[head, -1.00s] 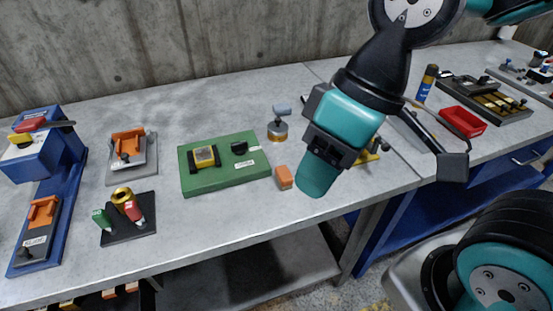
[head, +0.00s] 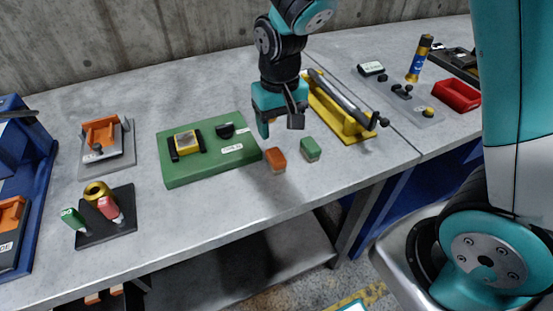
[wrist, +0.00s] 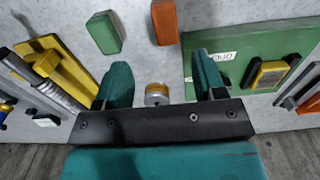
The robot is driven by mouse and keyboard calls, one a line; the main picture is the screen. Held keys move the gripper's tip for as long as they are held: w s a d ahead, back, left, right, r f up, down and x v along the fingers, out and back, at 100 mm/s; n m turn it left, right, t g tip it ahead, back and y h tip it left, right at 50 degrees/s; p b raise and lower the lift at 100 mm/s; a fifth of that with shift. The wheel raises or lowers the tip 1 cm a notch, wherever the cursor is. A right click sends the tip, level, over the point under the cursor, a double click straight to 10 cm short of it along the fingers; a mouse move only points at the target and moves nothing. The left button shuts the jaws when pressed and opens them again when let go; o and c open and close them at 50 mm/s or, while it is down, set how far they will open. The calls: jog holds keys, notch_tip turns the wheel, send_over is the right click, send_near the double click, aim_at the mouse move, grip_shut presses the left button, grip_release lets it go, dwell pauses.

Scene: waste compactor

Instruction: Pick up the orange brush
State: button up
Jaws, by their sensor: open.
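The orange brush (head: 276,160) appears as a small orange block on the grey bench, in front of the green board's right corner; I cannot make out bristles. In the wrist view it (wrist: 164,22) lies at the top middle, beyond the fingertips. My gripper (head: 280,117) is open and points down, behind the brush in the head view and apart from it. In the wrist view the open fingers (wrist: 160,62) have a small round brass-coloured piece (wrist: 157,92) between them, lower down on the bench; my gripper mostly hides it in the head view.
A green block (head: 310,149) lies close to the brush's right. The green board (head: 190,175) with a yellow-framed part is at left. A yellow rack (head: 338,115) holding a grey bar stands at right. The bench is clear in front of the brush.

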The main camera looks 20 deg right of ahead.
aim_at(276, 155)
notch_tip(276, 155, down, 5)
jog(key=shift+r, duration=0.15)
jog(key=shift+a+f+p, duration=0.2)
jog(key=shift+f+p, duration=0.05)
jog(key=shift+f, duration=1.05)
jog(key=shift+a+f+p, duration=0.15)
jog(key=shift+f+p, duration=0.05)
jog(key=shift+f, duration=1.1)
jog(key=c, duration=1)
